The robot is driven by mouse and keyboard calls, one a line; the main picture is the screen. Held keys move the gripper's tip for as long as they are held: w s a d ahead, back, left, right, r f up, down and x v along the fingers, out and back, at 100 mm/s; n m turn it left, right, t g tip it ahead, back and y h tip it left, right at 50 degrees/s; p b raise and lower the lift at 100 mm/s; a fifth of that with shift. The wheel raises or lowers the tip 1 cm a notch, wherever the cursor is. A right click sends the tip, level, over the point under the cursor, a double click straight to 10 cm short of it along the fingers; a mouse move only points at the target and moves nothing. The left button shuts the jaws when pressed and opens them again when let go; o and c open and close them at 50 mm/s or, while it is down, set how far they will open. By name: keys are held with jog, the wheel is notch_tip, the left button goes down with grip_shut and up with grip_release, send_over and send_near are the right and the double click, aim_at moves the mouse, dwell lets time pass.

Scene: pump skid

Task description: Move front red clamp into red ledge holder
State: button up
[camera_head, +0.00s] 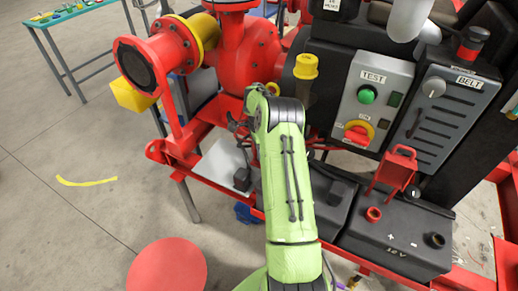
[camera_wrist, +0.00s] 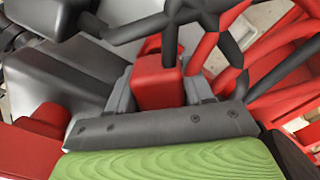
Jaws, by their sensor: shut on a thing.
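In the wrist view my gripper (camera_wrist: 159,88) is shut, with its grey fingers on either side of a red block-like part, which I take as the red clamp (camera_wrist: 157,84). A narrower red piece rises from it. Black and red rods pass close beyond it.
The battery top carries a red post (camera_head: 373,214) and a black post (camera_head: 437,240). Behind stand the TEST panel (camera_head: 372,98) and BELT panel (camera_head: 439,113). A red pump (camera_head: 245,50) and red frame rails crowd my arm. Open floor (camera_head: 90,225) lies to the left.

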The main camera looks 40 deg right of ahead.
jog(key=shift+f+b, duration=0.95)
jog(key=shift+f, duration=0.55)
jog(key=o, duration=1.3)
jog(key=shift+o, duration=0.2)
notch_tip(320, 180, up, 16)
jog(key=p, duration=0.4)
jog(key=shift+f, duration=0.1)
